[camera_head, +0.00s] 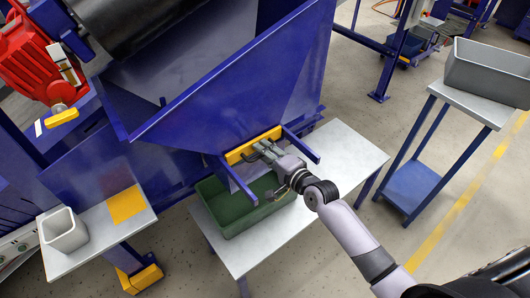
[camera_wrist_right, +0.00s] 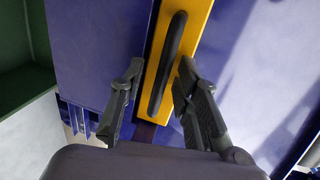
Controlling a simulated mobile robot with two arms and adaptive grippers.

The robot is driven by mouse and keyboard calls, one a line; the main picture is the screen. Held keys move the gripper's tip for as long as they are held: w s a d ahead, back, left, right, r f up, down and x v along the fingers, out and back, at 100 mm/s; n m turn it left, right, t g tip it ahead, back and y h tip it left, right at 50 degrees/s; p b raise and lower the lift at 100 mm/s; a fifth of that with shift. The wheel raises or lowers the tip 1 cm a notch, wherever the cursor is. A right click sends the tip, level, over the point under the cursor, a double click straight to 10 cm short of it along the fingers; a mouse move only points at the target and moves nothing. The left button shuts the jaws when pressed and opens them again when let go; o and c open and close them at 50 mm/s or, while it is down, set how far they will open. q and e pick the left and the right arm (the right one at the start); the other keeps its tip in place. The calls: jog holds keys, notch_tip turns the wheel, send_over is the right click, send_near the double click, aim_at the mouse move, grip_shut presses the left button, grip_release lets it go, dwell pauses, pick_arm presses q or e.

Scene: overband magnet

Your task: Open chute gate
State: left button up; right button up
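The chute gate is a yellow bar (camera_head: 243,151) at the lower mouth of the blue chute (camera_head: 235,85). In the right wrist view the yellow gate (camera_wrist_right: 190,32) carries a long black handle (camera_wrist_right: 174,45). My right gripper (camera_head: 262,150) is at the gate in the head view. In the right wrist view my right gripper (camera_wrist_right: 160,68) is open, with one finger on each side of the handle. The right finger looks close to the handle, and a gap shows on the left; contact is unclear. My left gripper is not in view.
A green bin (camera_head: 238,217) stands on a pale table (camera_head: 344,150) below the chute. Blue side rails (camera_head: 302,146) flank the gate. A grey bin (camera_head: 486,74) sits on a stand at right. A white container (camera_head: 64,232) and yellow pad (camera_head: 126,204) are at left.

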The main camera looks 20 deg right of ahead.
grip_shut()
dwell(0.4)
dwell(0.5)
